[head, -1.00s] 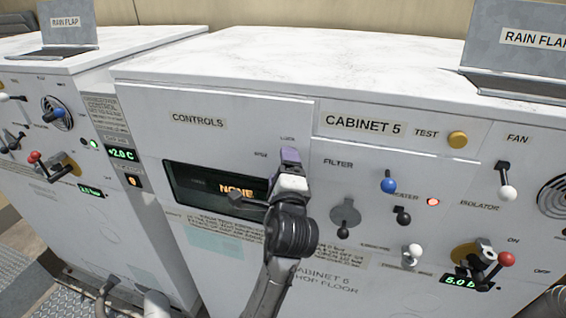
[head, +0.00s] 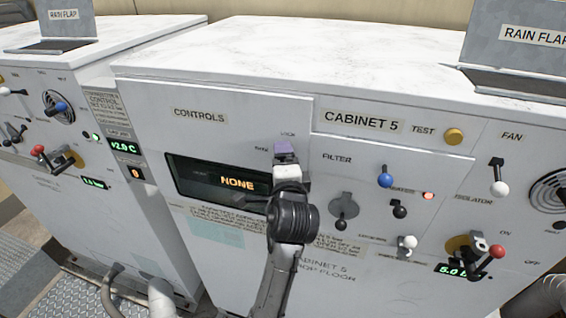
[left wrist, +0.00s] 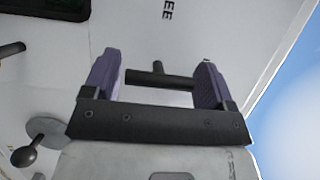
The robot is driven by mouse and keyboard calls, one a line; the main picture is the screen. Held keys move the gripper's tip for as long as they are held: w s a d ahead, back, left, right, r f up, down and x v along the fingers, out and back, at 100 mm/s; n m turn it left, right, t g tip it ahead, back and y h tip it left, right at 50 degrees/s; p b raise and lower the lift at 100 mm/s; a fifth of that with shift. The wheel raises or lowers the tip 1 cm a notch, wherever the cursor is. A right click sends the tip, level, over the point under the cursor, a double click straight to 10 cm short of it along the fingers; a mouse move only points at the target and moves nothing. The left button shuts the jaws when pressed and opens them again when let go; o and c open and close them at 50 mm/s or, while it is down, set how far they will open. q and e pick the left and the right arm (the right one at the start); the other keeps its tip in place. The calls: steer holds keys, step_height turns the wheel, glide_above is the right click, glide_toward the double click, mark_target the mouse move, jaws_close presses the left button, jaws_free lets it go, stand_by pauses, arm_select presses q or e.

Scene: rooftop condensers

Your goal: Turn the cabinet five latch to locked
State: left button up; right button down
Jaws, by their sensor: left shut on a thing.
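The white cabinet five front carries a CABINET 5 label (head: 364,121) and a CONTROLS door (head: 140,110). My left gripper (head: 285,150), with purple fingers, is at this door's upper right corner, by the small LOCK and FREE lettering. It hides the latch in the head view. In the left wrist view, the dark T-shaped latch handle (left wrist: 158,77) lies between the two purple fingers of my left gripper (left wrist: 158,82), crosswise from one to the other. The gripper is shut on it. My right gripper is not in view.
A display (head: 237,183) reading NONE is left of my wrist. Another cabinet (head: 60,215) stands at left.

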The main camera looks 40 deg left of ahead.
arm_select(q)
steer(key=o, duration=0.8)
steer(key=shift+o, duration=0.2)
steer(key=shift+s+d, duration=0.2)
steer(key=shift+d, duration=0.05)
steer(key=b+v, duration=0.2)
steer(key=v, duration=0.5)
steer(key=shift+b, duration=0.35)
